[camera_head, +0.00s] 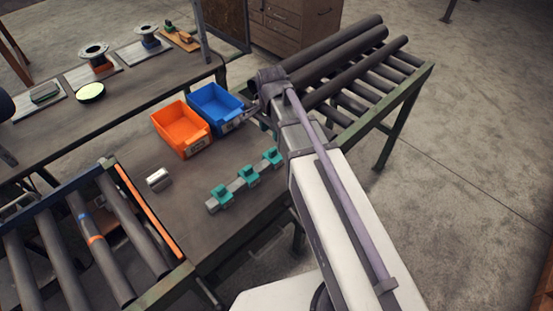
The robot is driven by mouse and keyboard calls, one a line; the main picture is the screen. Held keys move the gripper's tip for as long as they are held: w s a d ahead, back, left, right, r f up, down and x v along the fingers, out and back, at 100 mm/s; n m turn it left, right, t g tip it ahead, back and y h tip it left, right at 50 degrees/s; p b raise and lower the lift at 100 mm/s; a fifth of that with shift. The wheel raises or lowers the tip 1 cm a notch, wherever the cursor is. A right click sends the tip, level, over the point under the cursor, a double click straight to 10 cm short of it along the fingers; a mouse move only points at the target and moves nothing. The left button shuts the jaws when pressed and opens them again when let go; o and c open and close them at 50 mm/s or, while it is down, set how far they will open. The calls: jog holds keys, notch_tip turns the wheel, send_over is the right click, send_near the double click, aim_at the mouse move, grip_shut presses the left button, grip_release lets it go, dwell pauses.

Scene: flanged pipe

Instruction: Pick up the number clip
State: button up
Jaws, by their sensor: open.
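My gripper (243,117) is at the right front edge of the blue bin (211,99), small in the picture and partly hidden by my own arm. Its jaws are open, and I see nothing held between them. I cannot pick out a number clip for certain. Several teal blocks (249,177) sit on a grey bar on the table, below and in front of my gripper. A short silver cylinder (159,179) lies on the table to the left of them. The inside of the blue bin shows no clear item.
An orange bin (181,126) stands left of the blue one. A roller rack with dark pipes (335,55) is at the upper right, and another roller conveyor (90,240) at the lower left. The back bench (120,95) holds flanged parts. The table's middle is mostly clear.

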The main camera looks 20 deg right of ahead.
aim_at(273, 149)
notch_tip(273, 149, down, 10)
jog(key=b, duration=0.9)
jog(key=shift+s+f, duration=0.1)
jog(key=shift+f, duration=0.05)
jog(key=shift+r, duration=0.2)
jog(key=shift+c, duration=0.8)
grip_shut()
